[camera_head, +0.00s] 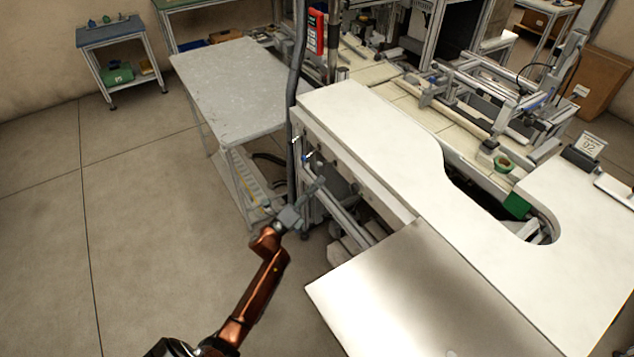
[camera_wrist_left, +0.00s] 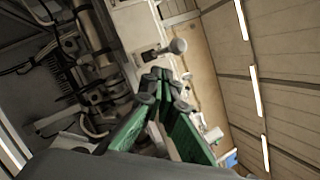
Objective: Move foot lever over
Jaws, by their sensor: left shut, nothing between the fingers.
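My left arm reaches up from the bottom of the head view, and its gripper (camera_head: 318,185) is beside the near left side of the white-topped machine, below the top's edge. In the left wrist view the gripper (camera_wrist_left: 163,82) has green fingers with dark tips, shut and empty. Just beyond the tips is a short lever with a round grey knob (camera_wrist_left: 178,46) on a pale panel; it looks apart from the fingers. I cannot tell for sure that this is the foot lever. In the head view the lever is too small to make out. My right gripper is not in view.
The white machine top (camera_head: 365,125) overhangs the gripper's right side. A grey table (camera_head: 235,85) stands behind to the left, close to a vertical grey post (camera_head: 294,90). A metallic panel (camera_head: 410,295) lies at the front. The floor (camera_head: 150,220) on the left is clear.

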